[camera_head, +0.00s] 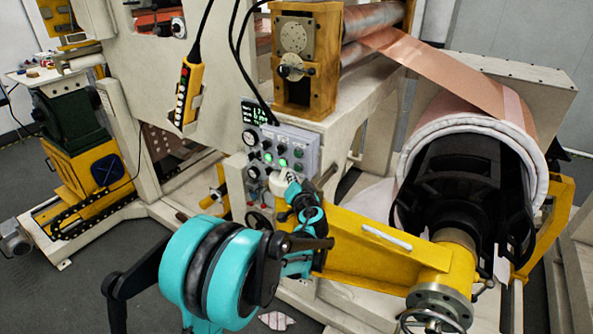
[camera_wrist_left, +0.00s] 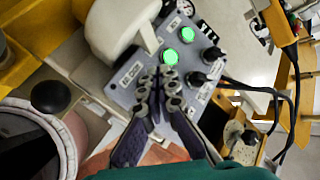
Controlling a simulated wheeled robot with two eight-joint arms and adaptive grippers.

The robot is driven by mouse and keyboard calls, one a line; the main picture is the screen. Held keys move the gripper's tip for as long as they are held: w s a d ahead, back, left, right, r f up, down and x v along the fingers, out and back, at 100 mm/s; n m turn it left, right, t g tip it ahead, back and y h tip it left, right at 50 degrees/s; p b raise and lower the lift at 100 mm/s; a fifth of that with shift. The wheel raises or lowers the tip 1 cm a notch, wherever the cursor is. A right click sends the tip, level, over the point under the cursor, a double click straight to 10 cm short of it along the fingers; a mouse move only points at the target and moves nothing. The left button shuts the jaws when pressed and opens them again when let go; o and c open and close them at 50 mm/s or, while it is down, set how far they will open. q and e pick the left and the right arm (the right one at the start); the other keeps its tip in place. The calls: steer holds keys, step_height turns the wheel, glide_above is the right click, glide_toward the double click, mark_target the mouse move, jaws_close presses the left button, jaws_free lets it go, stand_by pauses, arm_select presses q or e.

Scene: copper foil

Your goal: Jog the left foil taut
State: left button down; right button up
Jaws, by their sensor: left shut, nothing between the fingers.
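The copper foil (camera_head: 450,65) runs from the rollers at the top down to the large foil roll (camera_head: 533,122) at the right. A grey control box (camera_head: 301,142) with knobs and lit green buttons (camera_head: 282,163) is on the machine's front. My left gripper (camera_head: 284,192) is just in front of the box's lower part, its fingers partly hidden in the head view. In the left wrist view, its dark fingertips (camera_wrist_left: 165,77) are together and empty, close to a lit green button (camera_wrist_left: 170,57). Whether they touch it I cannot tell. My right gripper is not in view.
A small display (camera_head: 256,112) is at the box's upper left. A yellow pendant (camera_head: 186,92) hangs on a black cable at the left. A yellow arm (camera_head: 385,255) supports the roll beside my left arm. A white rounded part (camera_wrist_left: 122,25) is close to the fingers.

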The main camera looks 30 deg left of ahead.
arm_select(q)
steer(key=shift+s+a, duration=0.2)
steer(key=shift+s, duration=2.3)
steer(key=shift+s, duration=0.1)
steer(key=s+d+f+g+h+b, duration=0.2)
steer(key=s+d+f+h, duration=0.3)
steer(key=s+d, duration=0.5)
steer(key=s+d+f+g+h+b, duration=0.3)
steer(key=s+d+f, duration=0.5)
steer(key=s, duration=0.8)
steer(key=d+h+b, duration=0.1)
steer(key=d+h, duration=0.1)
steer(key=shift+s+d+m+h, duration=0.2)
steer(key=shift+d+m+h, duration=0.2)
steer(key=shift+f, duration=0.1)
